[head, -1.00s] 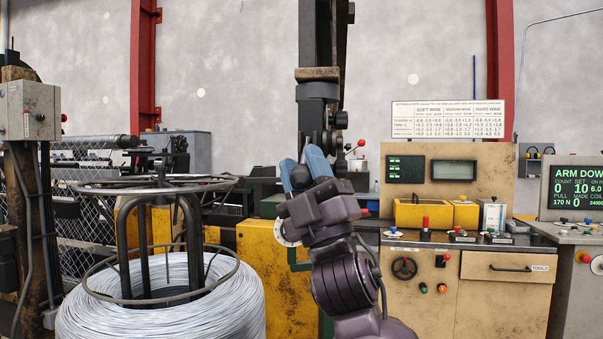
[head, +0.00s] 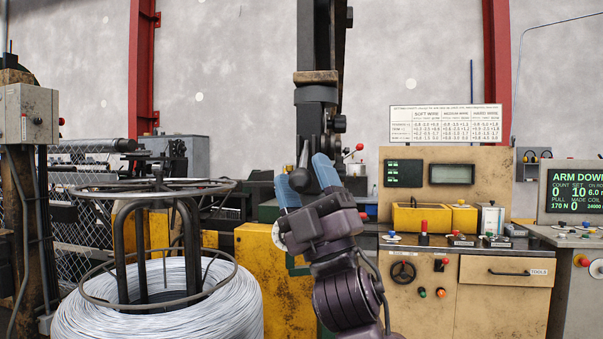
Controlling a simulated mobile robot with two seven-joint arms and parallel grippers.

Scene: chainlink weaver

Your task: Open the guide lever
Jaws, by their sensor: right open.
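My right gripper (head: 302,172) is in the middle of the head view, its two blue fingers apart and pointing up and away. A dark round knob (head: 300,181) shows between the fingers, with a thin grey rod (head: 304,153) rising above it. This looks like the guide lever, but the gripper hides much of it. I cannot tell whether the fingers touch the knob. Behind stands the dark vertical column (head: 317,95) of the machine. My left gripper is not in view.
A wire coil (head: 160,305) on a black-framed stand (head: 125,240) is at the left. A yellow machine body (head: 275,275) is behind my right arm. A beige control cabinet (head: 500,310) and a screen reading ARM DOWN (head: 575,190) are at the right.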

